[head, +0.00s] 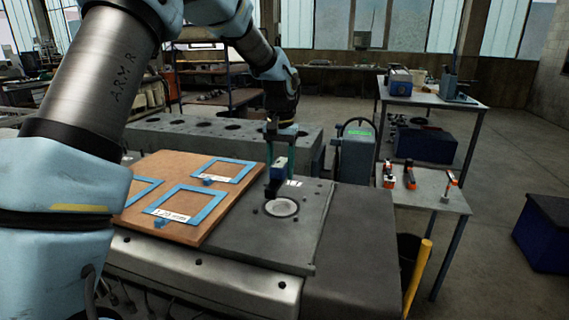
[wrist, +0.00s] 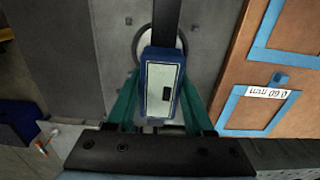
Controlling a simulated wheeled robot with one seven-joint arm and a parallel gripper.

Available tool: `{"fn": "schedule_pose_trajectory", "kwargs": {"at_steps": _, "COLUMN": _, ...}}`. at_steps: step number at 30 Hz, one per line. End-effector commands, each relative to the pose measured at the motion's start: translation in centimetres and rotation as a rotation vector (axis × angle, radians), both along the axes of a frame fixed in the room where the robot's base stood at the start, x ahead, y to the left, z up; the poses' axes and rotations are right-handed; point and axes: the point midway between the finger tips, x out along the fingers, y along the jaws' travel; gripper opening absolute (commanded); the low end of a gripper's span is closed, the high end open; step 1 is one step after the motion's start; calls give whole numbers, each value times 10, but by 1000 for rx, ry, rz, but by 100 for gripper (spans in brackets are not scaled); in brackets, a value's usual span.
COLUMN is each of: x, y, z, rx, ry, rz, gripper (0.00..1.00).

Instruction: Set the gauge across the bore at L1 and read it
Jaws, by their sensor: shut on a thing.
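The gauge (head: 280,163) is a blue-cased instrument with a pale display and a dark bar. My gripper (head: 281,150) is shut on it and holds it upright over the engine block's grey top. In the wrist view the gauge (wrist: 162,88) sits between the teal fingers of my gripper (wrist: 160,108), its display facing the camera. No reading can be made out. The round bore (head: 283,208) with a pale rim lies just in front of the gauge. In the wrist view the gauge partly hides the bore (wrist: 143,47). I cannot tell whether the gauge touches the deck.
A brown board (head: 183,179) with blue frames lies left of the bore; one label reads 0.60 mm in the wrist view. A small white label (head: 294,183) beside the bore is unreadable. A side table (head: 438,200) with red-and-black tools stands right. A blue bin (head: 543,235) is on the floor.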

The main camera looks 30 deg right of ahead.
Motion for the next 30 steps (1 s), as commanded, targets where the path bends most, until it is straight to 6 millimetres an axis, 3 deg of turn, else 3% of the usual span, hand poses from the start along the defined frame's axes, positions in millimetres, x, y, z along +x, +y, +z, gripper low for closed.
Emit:
{"fn": "schedule_pose_trajectory", "kwargs": {"at_steps": 18, "x": 0, "y": 0, "z": -64, "rx": 1, "ry": 1, "rz": 0, "gripper": 0}}
{"fn": "schedule_pose_trajectory", "kwargs": {"at_steps": 30, "x": 0, "y": 0, "z": -72, "rx": -1, "ry": -1, "rz": 0, "gripper": 0}}
